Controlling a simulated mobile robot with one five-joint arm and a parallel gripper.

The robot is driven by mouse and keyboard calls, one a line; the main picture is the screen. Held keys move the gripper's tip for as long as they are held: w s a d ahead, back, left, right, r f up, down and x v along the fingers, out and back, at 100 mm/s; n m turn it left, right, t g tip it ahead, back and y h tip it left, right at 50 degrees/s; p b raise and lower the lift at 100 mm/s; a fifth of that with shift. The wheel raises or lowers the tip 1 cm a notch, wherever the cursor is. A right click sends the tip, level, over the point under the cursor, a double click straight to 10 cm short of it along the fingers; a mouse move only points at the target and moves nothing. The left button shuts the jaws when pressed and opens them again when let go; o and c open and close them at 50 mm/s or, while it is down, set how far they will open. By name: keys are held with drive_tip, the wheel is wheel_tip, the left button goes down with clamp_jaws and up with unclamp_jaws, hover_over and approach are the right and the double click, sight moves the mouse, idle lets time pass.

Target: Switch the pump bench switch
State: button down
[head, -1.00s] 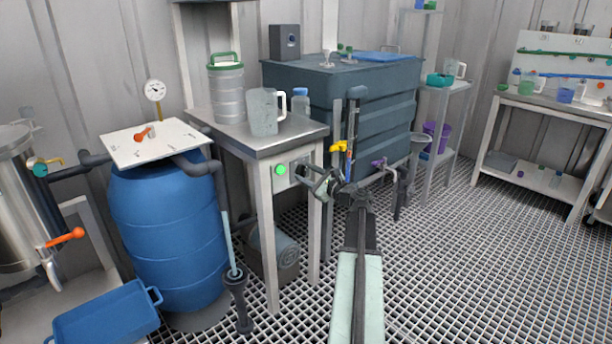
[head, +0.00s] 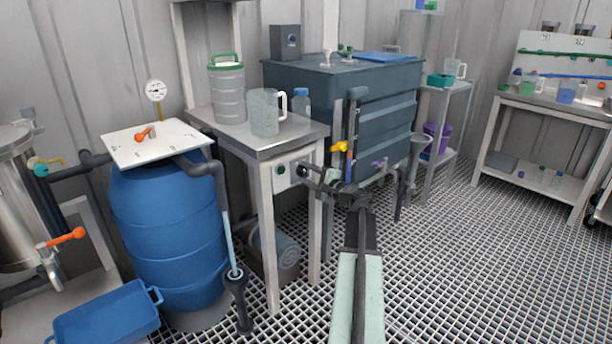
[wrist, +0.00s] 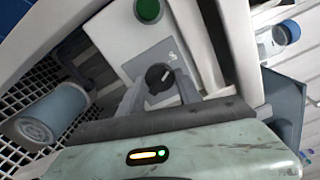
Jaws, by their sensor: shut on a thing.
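The pump bench (head: 222,135) has a pale control box (head: 284,181) on its front, under the grey top. The black round switch knob (wrist: 160,77) with a white mark is on this box. My gripper (wrist: 159,88) is shut on the knob, one finger on each side of it. In the head view my gripper (head: 306,172) reaches the box from the right and partly hides the knob. A round green lamp (wrist: 148,10) sits beside the knob on the box and looks dark. The lamp is also dark in the head view (head: 280,170).
A jug (head: 264,112), a ribbed canister (head: 227,92) and a blue-capped bottle (head: 301,104) stand on the bench. A pump (head: 276,257) lies under it. A blue barrel (head: 168,235) is left; a dark tank (head: 390,105) is right. Grated floor is clear at right.

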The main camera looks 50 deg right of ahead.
drive_tip(key=shift+w, duration=0.1)
idle(0.3)
drive_tip(key=c, duration=0.8)
unclamp_jaws()
drive_tip(key=shift+c, duration=0.2)
drive_tip(key=s, duration=0.7)
drive_tip(key=shift+s+a, duration=0.35)
drive_tip(key=shift+s, duration=0.05)
